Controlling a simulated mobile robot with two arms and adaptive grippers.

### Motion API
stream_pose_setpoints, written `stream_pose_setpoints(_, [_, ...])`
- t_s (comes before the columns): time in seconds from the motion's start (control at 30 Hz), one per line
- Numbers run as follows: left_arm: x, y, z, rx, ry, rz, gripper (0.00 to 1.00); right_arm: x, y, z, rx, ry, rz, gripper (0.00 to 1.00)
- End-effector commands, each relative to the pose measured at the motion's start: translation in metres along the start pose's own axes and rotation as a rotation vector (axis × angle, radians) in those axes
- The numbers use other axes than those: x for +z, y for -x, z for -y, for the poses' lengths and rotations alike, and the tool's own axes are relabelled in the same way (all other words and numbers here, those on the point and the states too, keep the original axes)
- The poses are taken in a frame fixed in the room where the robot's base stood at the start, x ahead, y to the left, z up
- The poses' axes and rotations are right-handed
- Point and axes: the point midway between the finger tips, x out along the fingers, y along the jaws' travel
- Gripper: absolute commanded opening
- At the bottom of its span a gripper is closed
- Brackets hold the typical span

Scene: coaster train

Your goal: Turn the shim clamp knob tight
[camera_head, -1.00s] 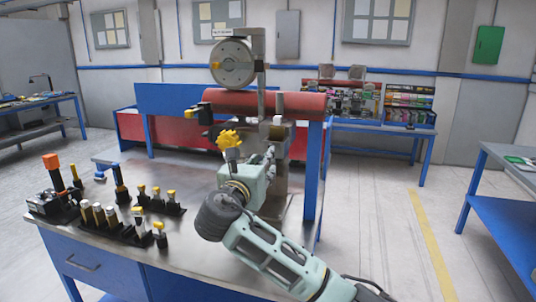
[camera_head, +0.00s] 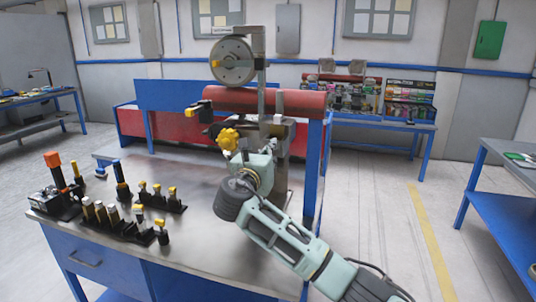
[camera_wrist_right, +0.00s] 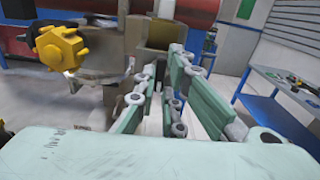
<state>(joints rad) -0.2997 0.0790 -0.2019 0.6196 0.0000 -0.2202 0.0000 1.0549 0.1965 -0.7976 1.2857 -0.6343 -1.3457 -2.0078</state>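A yellow lobed knob (camera_head: 228,138) sits on the front of the clamp fixture at the table's back edge. It also shows at the upper left of the right wrist view (camera_wrist_right: 62,48). My right gripper (camera_head: 259,152) is beside the fixture, to the right of and slightly below the knob in the head view. In the right wrist view my right gripper's fingers (camera_wrist_right: 164,68) stand apart with a gap between them, and nothing is held. The knob is outside that gap. My left gripper is not in view.
A red roller (camera_head: 290,103) and a grey wheel (camera_head: 232,62) stand above and behind the fixture. Another yellow-tipped part (camera_head: 191,112) juts out at left. Several yellow-capped tools (camera_head: 158,197) and an orange-topped one (camera_head: 52,160) stand on the metal table (camera_head: 195,235), whose middle is clear.

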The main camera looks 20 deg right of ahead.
Motion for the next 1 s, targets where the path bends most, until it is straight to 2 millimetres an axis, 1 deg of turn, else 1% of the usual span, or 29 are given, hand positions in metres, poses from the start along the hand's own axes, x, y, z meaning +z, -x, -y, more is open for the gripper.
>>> stream_pose_setpoints(0.07, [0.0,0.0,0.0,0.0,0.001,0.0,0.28,0.0,0.0,0.0,0.0,0.0,0.0,0.0])
stream_pose_setpoints(0.37, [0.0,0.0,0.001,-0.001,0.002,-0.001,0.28,0.0,0.0,0.0,0.0,-0.002,0.0,0.0])
stream_pose_setpoints(0.57, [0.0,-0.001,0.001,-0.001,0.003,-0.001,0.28,-0.001,0.0,0.0,0.0,-0.043,-0.001,0.0])
stream_pose_setpoints(0.77, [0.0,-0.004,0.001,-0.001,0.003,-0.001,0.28,-0.001,0.001,-0.001,0.0,-0.155,-0.001,0.0])
stream_pose_setpoints(1.0, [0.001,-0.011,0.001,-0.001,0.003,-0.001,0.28,-0.002,0.001,-0.001,0.001,-0.367,-0.001,0.0])
